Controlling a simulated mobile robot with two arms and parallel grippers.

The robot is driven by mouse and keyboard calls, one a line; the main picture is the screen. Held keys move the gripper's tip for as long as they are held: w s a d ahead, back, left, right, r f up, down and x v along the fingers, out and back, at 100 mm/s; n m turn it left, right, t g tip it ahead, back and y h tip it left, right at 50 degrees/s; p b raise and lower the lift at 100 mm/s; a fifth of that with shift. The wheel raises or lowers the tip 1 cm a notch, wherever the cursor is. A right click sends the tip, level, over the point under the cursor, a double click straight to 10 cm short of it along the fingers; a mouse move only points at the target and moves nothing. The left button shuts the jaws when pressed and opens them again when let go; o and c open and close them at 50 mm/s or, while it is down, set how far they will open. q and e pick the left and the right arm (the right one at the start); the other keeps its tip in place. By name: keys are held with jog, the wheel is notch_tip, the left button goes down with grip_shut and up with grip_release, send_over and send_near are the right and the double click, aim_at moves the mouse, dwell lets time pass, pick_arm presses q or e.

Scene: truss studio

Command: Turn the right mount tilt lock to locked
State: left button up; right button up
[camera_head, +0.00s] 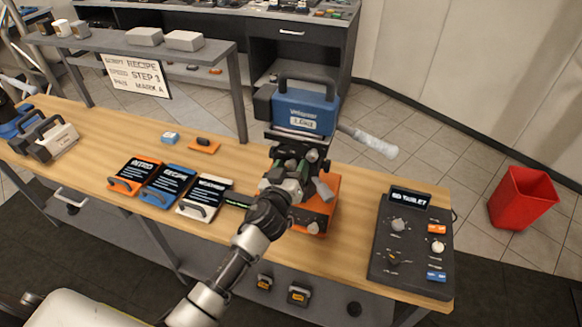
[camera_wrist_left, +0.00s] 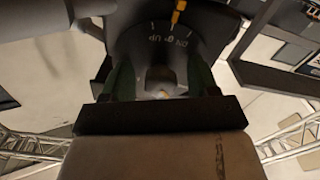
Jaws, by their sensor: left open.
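The right mount (camera_head: 312,158) is a dark head above an orange base (camera_head: 318,212), and it carries a blue device (camera_head: 305,108) with a white label. My left gripper (camera_head: 292,172) is at the front of this mount. In the left wrist view, my left gripper (camera_wrist_left: 162,82) is open, with a dark green finger on each side. A dark rounded part (camera_wrist_left: 165,45) with a yellow mark and upside-down lettering is just beyond the fingertips. I cannot tell whether the fingers touch it. The tilt lock cannot be clearly made out. My right gripper is not in view.
A black control panel (camera_head: 385,262) lies at the right end of the wooden table (camera_head: 350,250). Several labelled cards, including a blue one (camera_head: 168,187), lie left of my arm. A pale handle (camera_head: 372,142) sticks out right of the mount. A red bin (camera_head: 522,197) stands on the floor.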

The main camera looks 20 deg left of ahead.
pick_arm(q)
jog(key=c, duration=0.9)
